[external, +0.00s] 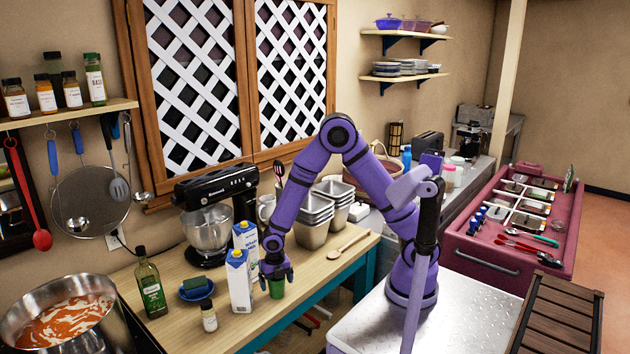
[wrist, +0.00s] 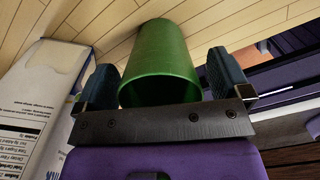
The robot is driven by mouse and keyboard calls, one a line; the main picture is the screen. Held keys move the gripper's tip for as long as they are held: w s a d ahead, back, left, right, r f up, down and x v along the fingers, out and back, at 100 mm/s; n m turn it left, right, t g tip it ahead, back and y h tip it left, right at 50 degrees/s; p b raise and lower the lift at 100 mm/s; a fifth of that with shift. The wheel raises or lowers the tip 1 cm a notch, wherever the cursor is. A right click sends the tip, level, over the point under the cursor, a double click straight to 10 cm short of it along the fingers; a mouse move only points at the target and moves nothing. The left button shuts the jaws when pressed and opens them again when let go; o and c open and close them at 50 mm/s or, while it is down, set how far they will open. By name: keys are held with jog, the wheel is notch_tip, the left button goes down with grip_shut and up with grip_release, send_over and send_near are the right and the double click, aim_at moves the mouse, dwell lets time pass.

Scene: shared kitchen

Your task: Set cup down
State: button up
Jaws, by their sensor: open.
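A green cup (external: 277,288) stands on the wooden counter (external: 330,262) near its front edge. In the wrist view the green cup (wrist: 161,58) sits between the two fingers, its open rim facing the wrist and its base towards the wooden surface. My gripper (external: 276,272) is above and around the cup in the external view. In the wrist view my gripper (wrist: 160,85) is open, with a finger on each side of the cup and gaps showing beside it. Whether the base rests fully on the counter is hard to see.
Milk cartons (external: 239,281) stand close left of the cup; one carton (wrist: 38,95) is near the left finger. A wooden spoon (external: 347,245) lies right.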

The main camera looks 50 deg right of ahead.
notch_tip(320, 180, up, 12)
jog(key=shift+r, duration=0.15)
dwell(0.5)
jog(key=shift+d+r, duration=0.1)
jog(key=s+d+r+m+t, duration=0.1)
jog(key=s+d+r+m, duration=0.1)
jog(key=d+r+m, duration=0.65)
jog(key=s+d+r+m+t, duration=0.2)
jog(key=d+r+m, duration=0.5)
jog(key=d, duration=0.2)
jog(key=s+d+r+m+t, duration=0.1)
jog(key=s+d+r+m, duration=0.1)
jog(key=s+d+m, duration=0.4)
jog(key=s+d+r+m+t, duration=0.1)
jog(key=s+d+r+m, duration=0.2)
jog(key=s+d+m, duration=0.3)
jog(key=shift+s+d+m, duration=0.25)
jog(key=shift+s+m, duration=0.7)
jog(key=shift+m, duration=1.1)
